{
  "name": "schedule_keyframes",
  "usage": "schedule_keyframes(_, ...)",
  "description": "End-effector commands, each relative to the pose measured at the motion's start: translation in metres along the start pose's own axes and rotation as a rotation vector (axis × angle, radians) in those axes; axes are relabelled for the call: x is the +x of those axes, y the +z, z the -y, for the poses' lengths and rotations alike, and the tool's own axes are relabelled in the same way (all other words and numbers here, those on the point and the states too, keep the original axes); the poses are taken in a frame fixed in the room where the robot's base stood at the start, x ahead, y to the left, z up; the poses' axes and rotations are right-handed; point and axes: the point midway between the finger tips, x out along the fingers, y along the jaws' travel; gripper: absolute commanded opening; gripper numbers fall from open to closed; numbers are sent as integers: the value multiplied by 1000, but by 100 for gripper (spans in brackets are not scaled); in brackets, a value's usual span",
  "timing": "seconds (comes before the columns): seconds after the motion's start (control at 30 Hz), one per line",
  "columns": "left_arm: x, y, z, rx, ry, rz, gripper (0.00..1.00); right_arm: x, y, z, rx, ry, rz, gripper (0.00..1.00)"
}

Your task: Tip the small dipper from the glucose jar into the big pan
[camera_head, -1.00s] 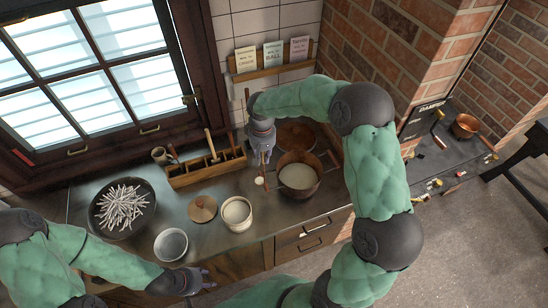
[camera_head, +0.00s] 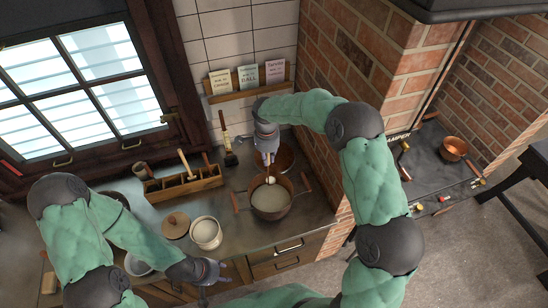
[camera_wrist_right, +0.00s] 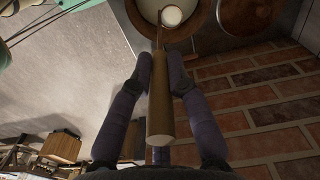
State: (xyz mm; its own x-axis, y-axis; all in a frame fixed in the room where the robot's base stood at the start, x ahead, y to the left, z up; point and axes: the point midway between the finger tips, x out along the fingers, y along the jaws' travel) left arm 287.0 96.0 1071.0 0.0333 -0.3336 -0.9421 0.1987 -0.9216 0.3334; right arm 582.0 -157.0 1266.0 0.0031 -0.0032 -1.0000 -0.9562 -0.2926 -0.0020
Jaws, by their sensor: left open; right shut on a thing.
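My right gripper (camera_head: 268,150) is shut on the wooden handle of the small dipper (camera_wrist_right: 160,108). The dipper's cup (camera_wrist_right: 171,15) hangs over the big pan and shows pale content in the right wrist view. In the head view the cup (camera_head: 270,180) is above the pan's far half. The big copper pan (camera_head: 254,208) has two side handles and holds a pale liquid. The glucose jar (camera_head: 206,244), apparently the white open pot, stands left of the pan with pale content. My left gripper (camera_head: 214,272) is open and empty near the counter's front edge.
A round wooden lid (camera_head: 176,226) lies left of the jar. A wooden tool box (camera_head: 182,186) stands behind it. Another copper pan (camera_head: 286,156) is behind the big pan, close to the brick wall (camera_head: 330,60). My left arm partly covers the counter's left side.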

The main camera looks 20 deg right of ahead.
Motion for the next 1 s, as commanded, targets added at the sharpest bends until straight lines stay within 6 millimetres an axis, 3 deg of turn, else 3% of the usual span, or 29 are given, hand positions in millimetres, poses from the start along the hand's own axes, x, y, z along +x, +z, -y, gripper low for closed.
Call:
schedule_keyframes(0.7,5,0,2,-1,0,0,46,46,1,0,12,0,0,0)
schedule_keyframes(1.0,-1,0,0,0,0,0,46,52,-12,-19,15,-107,75,0)
